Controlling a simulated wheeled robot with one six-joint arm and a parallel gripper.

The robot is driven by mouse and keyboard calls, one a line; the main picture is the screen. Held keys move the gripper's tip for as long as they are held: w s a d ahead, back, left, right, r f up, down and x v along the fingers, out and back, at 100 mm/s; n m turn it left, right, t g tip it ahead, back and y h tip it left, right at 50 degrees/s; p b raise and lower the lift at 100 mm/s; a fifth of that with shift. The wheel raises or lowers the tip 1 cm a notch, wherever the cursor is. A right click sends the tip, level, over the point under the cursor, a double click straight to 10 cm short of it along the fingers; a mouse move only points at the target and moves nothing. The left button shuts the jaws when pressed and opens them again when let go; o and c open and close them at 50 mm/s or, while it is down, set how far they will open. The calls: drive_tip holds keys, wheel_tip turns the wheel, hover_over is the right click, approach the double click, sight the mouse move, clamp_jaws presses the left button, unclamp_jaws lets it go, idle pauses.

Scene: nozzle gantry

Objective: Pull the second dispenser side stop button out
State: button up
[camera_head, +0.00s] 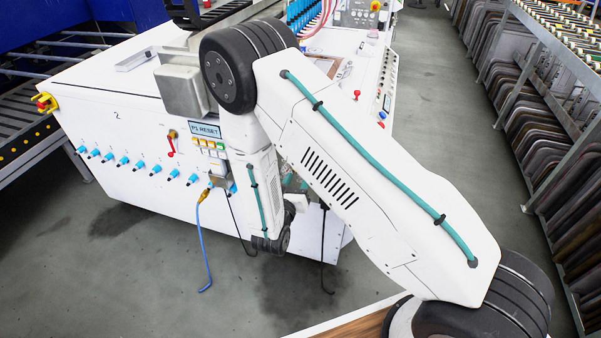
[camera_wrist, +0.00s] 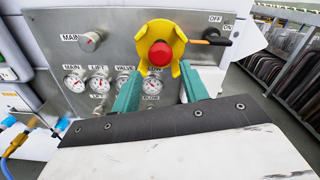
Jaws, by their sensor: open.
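In the wrist view a round red stop button (camera_wrist: 159,54) with a yellow shroud (camera_wrist: 142,43) around it sits on a grey panel (camera_wrist: 118,22). I cannot tell whether the button is in or out. My gripper (camera_wrist: 161,72) is open, with one teal finger low on each side of the button and a gap between them. Nothing is held. Whether the fingertips touch the shroud is not clear. In the head view my arm hides this panel and most of my gripper.
Several gauges (camera_wrist: 99,84) and a MAIN knob (camera_wrist: 90,41) are left of the button. A switch with a black handle (camera_wrist: 212,37) is close on its right. A blue cable (camera_head: 203,245) hangs from the white machine (camera_head: 100,115). Racks (camera_head: 545,110) stand right, across open floor.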

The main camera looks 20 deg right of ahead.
drive_tip(key=shift+v, duration=1.55)
drive_tip(key=s+d+r+m+g+h, duration=0.3)
drive_tip(key=s+d+r+m+g, duration=0.8)
drive_tip(key=s+r+m+g, duration=0.45)
drive_tip(key=s+a+r+m+t+y, duration=0.2)
drive_tip(key=s+r+m+y, duration=1.1)
drive_tip(key=s+r+m, duration=0.2)
drive_tip(key=shift+a+r+m+y, duration=0.25)
drive_tip(key=shift+r+m, duration=0.4)
drive_tip(key=shift+r, duration=0.45)
